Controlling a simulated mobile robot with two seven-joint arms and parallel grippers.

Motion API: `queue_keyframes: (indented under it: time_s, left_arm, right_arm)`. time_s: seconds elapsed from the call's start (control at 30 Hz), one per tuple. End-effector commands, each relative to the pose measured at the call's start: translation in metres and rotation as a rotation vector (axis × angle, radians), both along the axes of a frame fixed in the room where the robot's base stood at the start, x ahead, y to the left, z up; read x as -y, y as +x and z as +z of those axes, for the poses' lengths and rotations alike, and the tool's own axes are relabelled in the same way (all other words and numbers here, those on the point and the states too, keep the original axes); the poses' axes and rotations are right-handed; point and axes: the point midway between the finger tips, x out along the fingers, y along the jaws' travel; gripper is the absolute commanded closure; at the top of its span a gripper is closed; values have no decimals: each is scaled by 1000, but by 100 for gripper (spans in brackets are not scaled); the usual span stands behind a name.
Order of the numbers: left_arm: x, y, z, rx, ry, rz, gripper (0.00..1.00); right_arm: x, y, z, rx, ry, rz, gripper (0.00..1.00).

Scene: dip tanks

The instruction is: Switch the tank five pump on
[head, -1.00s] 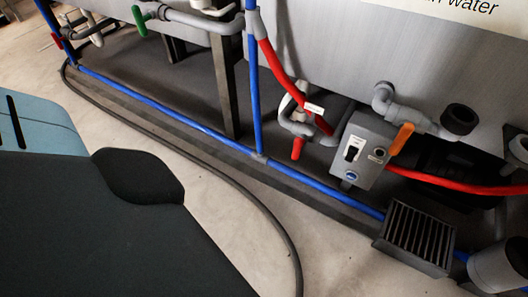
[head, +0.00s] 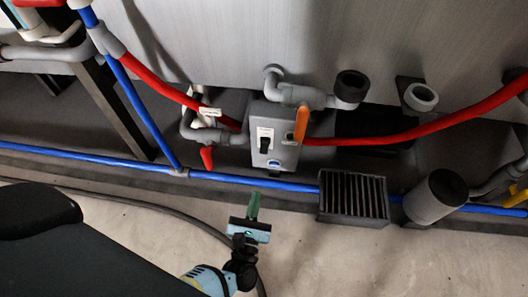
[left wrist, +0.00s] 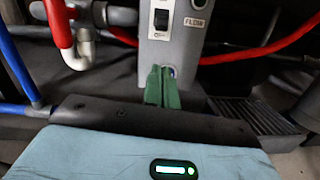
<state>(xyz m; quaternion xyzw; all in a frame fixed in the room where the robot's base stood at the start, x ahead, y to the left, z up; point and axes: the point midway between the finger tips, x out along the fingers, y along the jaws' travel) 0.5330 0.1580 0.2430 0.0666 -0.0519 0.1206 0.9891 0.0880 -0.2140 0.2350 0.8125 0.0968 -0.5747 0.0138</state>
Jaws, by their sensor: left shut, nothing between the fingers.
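The grey pump switch box (head: 285,152) stands low in front of the tank, with a black rocker switch (head: 265,145) on its face. In the left wrist view the box (left wrist: 188,48) fills the upper middle, and the black switch (left wrist: 161,20) sits on a pale plate near the top. A round blue fitting (head: 273,163) is below the switch. My left gripper (head: 254,200) is shut and empty, in front of and below the box, its green fingers pointing at it. In the left wrist view the fingers (left wrist: 161,84) overlap the box's lower part; contact cannot be told. My right gripper is out of view.
An orange-handled valve (head: 301,122) is beside the box, and a red-handled valve (head: 207,157) is to its left. A red hose (head: 430,132) runs right. A black slatted grate (head: 353,196) and a blue floor pipe (head: 90,158) lie below. The floor in front is open.

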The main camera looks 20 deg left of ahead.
Motion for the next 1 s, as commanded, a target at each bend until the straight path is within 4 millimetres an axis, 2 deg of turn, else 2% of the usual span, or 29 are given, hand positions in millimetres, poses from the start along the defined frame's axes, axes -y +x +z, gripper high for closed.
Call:
queue_keyframes:
  time_s: [0.2, 0.53, 0.67, 1.0]
  left_arm:
    - [3, 13, 9, 60, -105, 28, 100]
    - [3, 13, 9, 63, -109, 29, 100]
    - [1, 20, 10, 63, -107, 29, 100]
    - [-14, 72, 18, 64, -106, 28, 100]
  right_arm:
    - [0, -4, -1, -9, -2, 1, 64]
    - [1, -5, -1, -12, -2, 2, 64]
    - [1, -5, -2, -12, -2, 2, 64]
    - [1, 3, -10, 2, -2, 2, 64]
